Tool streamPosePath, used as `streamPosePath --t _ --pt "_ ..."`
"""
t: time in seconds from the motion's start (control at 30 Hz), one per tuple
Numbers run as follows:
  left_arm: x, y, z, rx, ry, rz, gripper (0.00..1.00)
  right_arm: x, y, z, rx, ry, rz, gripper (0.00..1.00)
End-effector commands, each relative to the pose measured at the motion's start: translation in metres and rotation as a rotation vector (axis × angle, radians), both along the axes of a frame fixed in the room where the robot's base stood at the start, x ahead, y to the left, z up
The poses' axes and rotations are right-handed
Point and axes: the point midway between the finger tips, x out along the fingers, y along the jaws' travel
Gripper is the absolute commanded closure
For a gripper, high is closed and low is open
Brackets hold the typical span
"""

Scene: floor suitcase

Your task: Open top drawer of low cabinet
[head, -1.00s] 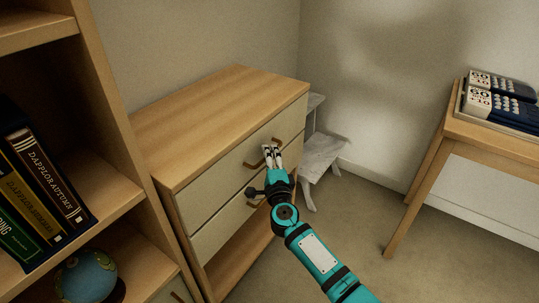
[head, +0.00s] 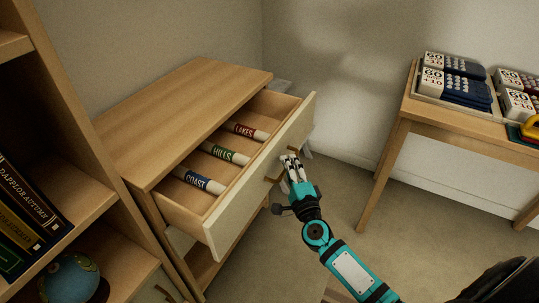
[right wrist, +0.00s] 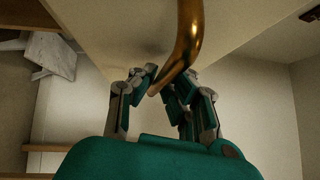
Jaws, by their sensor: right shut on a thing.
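The low cabinet (head: 185,100) has a light wood top and stands left of centre in the head view. Its top drawer (head: 303,118) is pulled well out, and its inside is in sight. My right gripper (head: 290,162) is at the drawer's front, shut on the brown drawer handle (head: 271,181). In the right wrist view the handle is a curved golden bar (right wrist: 188,40), with its lower end between the fingers (right wrist: 160,92). My fingers hide part of the handle in the head view. My left gripper is not in view.
Rolls labelled LAKES (head: 246,132), HILLS (head: 226,153) and COAST (head: 199,180) lie in the drawer. A bookshelf (head: 75,120) stands close at the left. A desk (head: 400,115) with a tray of calendar-like blocks is at the right. Bare floor (head: 335,190) lies between.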

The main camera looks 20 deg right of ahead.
Motion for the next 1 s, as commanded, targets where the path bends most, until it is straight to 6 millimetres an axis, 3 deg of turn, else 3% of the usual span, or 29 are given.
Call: streamPosePath --t 0.1,0.3,0.83,0.87,1.0 --pt "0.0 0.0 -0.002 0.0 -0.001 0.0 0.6 -0.019 -0.012 -0.006 0.001 0.011 0.006 1.0" --pt "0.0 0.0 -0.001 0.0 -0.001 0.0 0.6 -0.035 -0.024 -0.006 0.003 0.011 0.006 1.0" --pt "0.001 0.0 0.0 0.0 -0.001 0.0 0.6 -0.042 -0.029 -0.006 0.006 0.013 0.006 1.0" --pt "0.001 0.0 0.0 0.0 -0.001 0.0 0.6 -0.042 -0.029 -0.007 0.006 0.013 0.007 0.87" --pt "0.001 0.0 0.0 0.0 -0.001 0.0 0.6 -0.041 -0.029 -0.005 0.005 0.01 0.006 0.69"
